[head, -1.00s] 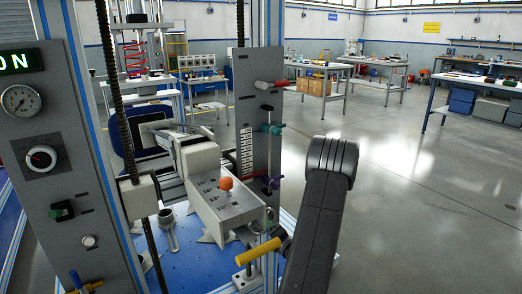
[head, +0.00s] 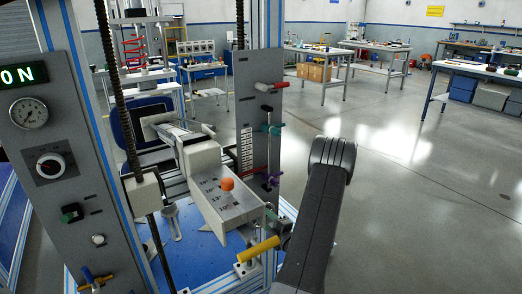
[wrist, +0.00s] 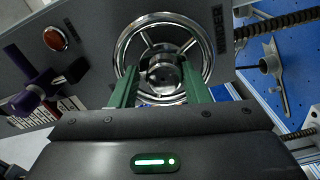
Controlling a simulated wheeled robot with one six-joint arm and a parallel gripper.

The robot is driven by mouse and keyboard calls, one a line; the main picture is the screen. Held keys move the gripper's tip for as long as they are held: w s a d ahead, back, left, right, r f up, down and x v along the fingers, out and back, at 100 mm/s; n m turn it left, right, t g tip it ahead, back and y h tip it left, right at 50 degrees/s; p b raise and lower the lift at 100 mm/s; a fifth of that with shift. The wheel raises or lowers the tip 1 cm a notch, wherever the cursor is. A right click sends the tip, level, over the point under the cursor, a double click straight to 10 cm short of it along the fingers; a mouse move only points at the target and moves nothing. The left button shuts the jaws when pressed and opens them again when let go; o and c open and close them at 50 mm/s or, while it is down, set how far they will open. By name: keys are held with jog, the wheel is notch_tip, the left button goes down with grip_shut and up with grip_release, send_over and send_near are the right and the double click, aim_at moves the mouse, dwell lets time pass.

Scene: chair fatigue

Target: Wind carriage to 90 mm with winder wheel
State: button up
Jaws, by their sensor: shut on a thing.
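In the wrist view the chrome spoked winder wheel (wrist: 209,52) stands on a grey panel beside the word WINDER. My gripper (wrist: 162,76) has its two green fingers on either side of a round metal part at the wheel's centre and is shut on it. In the head view my gripper and the wheel are hidden. A pale block (head: 144,193) sits on a threaded screw (head: 121,110), joined to what appears to be the carriage (head: 215,200). The carriage bears an orange knob (head: 227,184) and angle marks. I cannot read its height in mm.
A purple-handled fitting (wrist: 34,84) and an orange button (wrist: 56,38) are close to my gripper. A yellow handle (head: 258,249) stands out low at the front of the rig. A gauge panel (head: 68,130) is on the left. The floor (head: 430,215) to the right is clear.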

jog(key=shift+w+a+r, duration=0.15)
jog(key=shift+w+r, duration=0.05)
jog(key=shift+w, duration=0.4)
jog(key=o, duration=0.9)
jog(key=shift+o, duration=0.7)
jog(key=shift+s+d+f, duration=0.25)
jog(key=shift+s+d, duration=0.05)
jog(key=shift+s, duration=0.25)
jog(key=shift+s+d+f, duration=0.25)
jog(key=shift+s, duration=0.25)
jog(key=shift+v, duration=1.2)
jog(key=shift+r, duration=0.1)
